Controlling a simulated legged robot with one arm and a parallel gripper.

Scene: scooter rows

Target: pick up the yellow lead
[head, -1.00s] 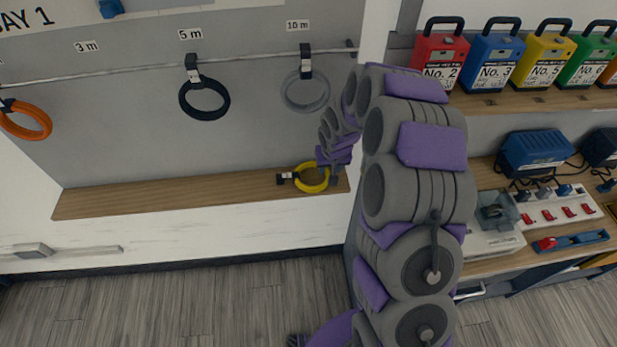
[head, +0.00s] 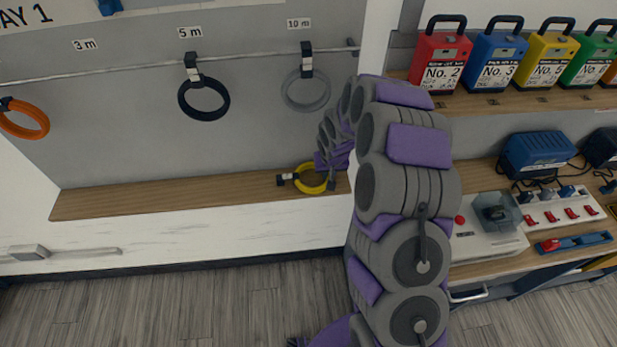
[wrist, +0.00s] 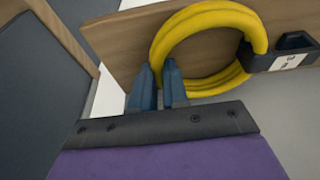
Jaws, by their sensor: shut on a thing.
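The yellow lead (head: 312,184) is a coiled ring with a dark clip and white tag on its left side. It is at the right end of the wooden shelf (head: 180,196) in the head view. My gripper (head: 329,178) is at the coil's right edge. In the wrist view my gripper (wrist: 159,84) has its two dark fingers close together on the side of the yellow lead (wrist: 209,20), shut on its strands. The dark clip with the tag is on the far side of the coil. The lead appears still at shelf level.
Above the shelf a rail holds an orange ring (head: 25,122), a dark ring (head: 203,100) and a grey ring (head: 305,91). A white wall post (head: 376,40) stands right of the shelf. A bench with a blue charger (head: 538,155) and coloured packs is further right.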

